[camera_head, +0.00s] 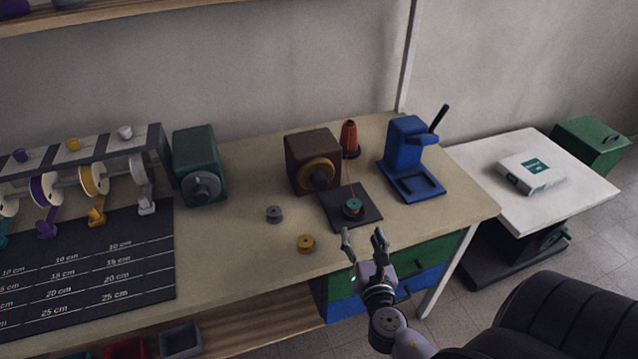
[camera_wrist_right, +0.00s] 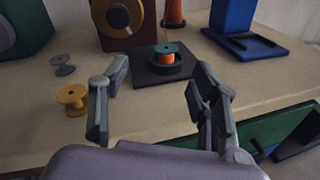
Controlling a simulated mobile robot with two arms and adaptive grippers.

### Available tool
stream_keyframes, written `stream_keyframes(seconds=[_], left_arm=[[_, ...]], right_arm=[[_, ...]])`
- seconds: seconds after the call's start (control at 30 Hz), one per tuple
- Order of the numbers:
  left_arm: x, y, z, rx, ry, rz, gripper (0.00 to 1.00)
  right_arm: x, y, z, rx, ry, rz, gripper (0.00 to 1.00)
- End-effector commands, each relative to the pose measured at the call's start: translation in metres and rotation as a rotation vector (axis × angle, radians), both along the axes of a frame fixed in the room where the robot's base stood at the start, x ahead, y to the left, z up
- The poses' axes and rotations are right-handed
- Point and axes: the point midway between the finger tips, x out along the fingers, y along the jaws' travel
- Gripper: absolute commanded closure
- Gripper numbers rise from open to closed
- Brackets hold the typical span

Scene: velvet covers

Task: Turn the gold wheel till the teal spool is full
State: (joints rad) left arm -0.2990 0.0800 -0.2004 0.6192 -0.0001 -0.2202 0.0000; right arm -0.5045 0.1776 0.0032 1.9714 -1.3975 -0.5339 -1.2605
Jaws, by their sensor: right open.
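The gold wheel (camera_head: 316,175) is on the front of a dark brown box (camera_head: 308,150) on the table; it also shows at the top of the right wrist view (camera_wrist_right: 122,15). The teal spool (camera_head: 352,207) stands on a dark pad in front of the box. In the right wrist view the teal spool (camera_wrist_right: 166,50) has a teal top and orange around its middle. How full it is cannot be told. My right gripper (camera_head: 364,240) is open and empty, in front of the pad and apart from the spool and wheel. My left gripper is not in view.
An orange cone (camera_head: 349,138) stands behind the pad. A blue press (camera_head: 408,155) is to the right, a green box with a grey knob (camera_head: 197,165) to the left. A gold spool (camera_head: 306,243) and a grey spool (camera_head: 274,214) stand on the open tabletop.

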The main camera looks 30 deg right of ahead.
Motion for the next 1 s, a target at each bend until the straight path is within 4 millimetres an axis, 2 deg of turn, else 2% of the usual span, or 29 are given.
stream_keyframes(seconds=[0.03,0.13,0.2,0.3,0.47,0.57,1.0], left_arm=[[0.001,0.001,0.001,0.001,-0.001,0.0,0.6],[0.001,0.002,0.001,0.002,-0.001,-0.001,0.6],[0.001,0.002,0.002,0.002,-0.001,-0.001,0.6],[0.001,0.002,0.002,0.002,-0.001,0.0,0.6],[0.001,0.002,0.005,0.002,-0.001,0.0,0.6],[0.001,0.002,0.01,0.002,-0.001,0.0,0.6],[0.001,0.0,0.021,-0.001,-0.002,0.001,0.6]], right_arm=[[0.005,0.004,0.007,-0.157,0.034,0.056,0.44],[0.013,0.014,0.015,-0.469,0.109,0.159,0.44],[0.017,0.02,0.017,-0.632,0.15,0.209,0.44],[0.02,0.026,0.017,-0.771,0.187,0.25,0.44],[0.029,0.026,0.018,-0.827,0.202,0.264,0.44],[0.043,0.022,0.019,-0.824,0.199,0.263,0.44],[0.136,0.0,0.019,-0.821,0.198,0.261,0.44]])
